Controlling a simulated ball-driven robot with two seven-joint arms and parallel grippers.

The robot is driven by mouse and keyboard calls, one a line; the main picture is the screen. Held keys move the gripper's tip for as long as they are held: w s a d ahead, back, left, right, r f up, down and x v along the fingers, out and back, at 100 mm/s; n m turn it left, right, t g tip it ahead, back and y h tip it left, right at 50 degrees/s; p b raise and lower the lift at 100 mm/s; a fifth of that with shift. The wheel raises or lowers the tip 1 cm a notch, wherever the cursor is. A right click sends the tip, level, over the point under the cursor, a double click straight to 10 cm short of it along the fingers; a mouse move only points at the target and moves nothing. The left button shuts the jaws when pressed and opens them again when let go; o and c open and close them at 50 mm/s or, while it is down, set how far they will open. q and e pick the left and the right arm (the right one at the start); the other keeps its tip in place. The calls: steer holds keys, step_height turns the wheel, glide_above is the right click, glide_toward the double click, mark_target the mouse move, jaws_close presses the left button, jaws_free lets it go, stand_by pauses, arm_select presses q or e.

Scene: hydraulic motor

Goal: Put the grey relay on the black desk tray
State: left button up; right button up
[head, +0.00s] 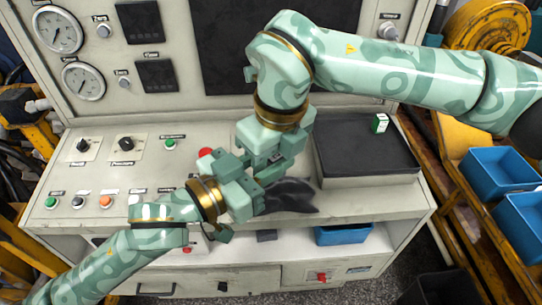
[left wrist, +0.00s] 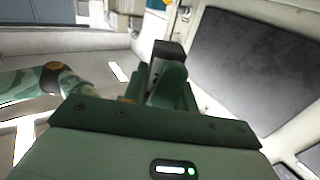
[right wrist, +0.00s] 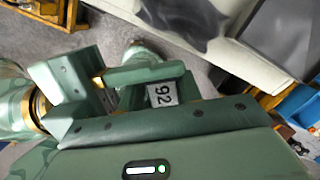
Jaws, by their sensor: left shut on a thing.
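My left gripper (head: 245,188) and my right gripper (head: 264,160) meet above the front of the desk. My left gripper is shut on the grey relay. In the left wrist view the relay (left wrist: 170,48) shows as a dark grey block at the fingers; in the right wrist view its white label marked 92 (right wrist: 162,94) shows close to my right gripper. In the head view the grippers largely hide it. I cannot tell whether the right fingers touch it. The black desk tray (head: 365,155) lies to the right of both grippers, apart from them.
A small green and white block (head: 380,123) stands at the tray's back edge. A dark cloth (head: 288,197) lies on the desk beneath the grippers. The upright panel with gauges (head: 58,32) rises behind. Blue bins (head: 500,172) stand at the right. Much of the tray is bare.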

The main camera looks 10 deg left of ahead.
steer(key=shift+a, duration=0.1)
steer(key=c, duration=0.5)
arm_select(q)
steer(key=o, duration=1)
arm_select(e)
steer(key=shift+o, duration=0.2)
